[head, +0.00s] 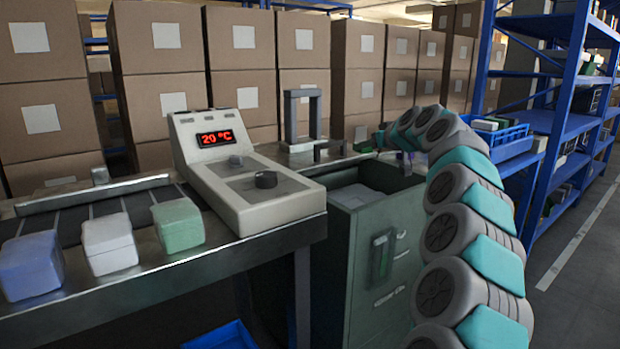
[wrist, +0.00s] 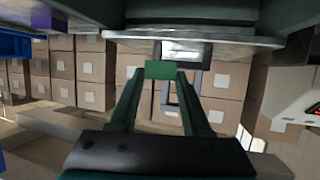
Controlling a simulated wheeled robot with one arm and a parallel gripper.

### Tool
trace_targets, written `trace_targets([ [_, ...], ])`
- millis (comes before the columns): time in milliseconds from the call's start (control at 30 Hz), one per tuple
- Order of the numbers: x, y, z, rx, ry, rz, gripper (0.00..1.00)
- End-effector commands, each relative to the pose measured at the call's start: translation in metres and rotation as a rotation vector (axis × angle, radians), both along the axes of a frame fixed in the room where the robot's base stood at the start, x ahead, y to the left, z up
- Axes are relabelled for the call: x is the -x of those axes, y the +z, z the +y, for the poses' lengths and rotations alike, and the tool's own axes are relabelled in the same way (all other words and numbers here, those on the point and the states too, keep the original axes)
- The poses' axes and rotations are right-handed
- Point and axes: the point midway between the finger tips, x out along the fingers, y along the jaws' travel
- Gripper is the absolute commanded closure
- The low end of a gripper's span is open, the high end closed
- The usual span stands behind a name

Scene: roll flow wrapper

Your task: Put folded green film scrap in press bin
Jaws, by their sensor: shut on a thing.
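In the wrist view, my gripper (wrist: 160,80) is shut on a small folded green film scrap (wrist: 160,69), held between the fingertips. In the head view my arm arches over from the right, and its end is near the back edge of the bench, where the gripper is small and hard to make out. A dark green open-topped cabinet (head: 360,265), which looks like the press bin, stands below and in front of it. Pale pieces (head: 355,193) lie inside its opening. I cannot tell whether the scrap is over that opening.
A control box (head: 235,180) reading 20 °C stands left of the cabinet. A grey upright frame (head: 302,118) stands behind. A blue tray (head: 510,143) is at right; a blue bin (head: 222,337) is below.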

Motion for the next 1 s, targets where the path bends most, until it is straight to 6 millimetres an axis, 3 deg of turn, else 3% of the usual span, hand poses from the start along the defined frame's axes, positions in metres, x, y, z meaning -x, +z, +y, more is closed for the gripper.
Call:
trace_targets([
  [600,0.0,-0.056,0.002,-0.002,0.002,0.002,1.0],
  [933,0.0,-0.059,0.001,0.001,0.0,0.0,1.0],
  [967,0.0,-0.059,0.001,0.001,0.001,0.0,0.51],
  [1000,0.0,-0.059,0.001,0.0,0.0,0.0,0.46],
])
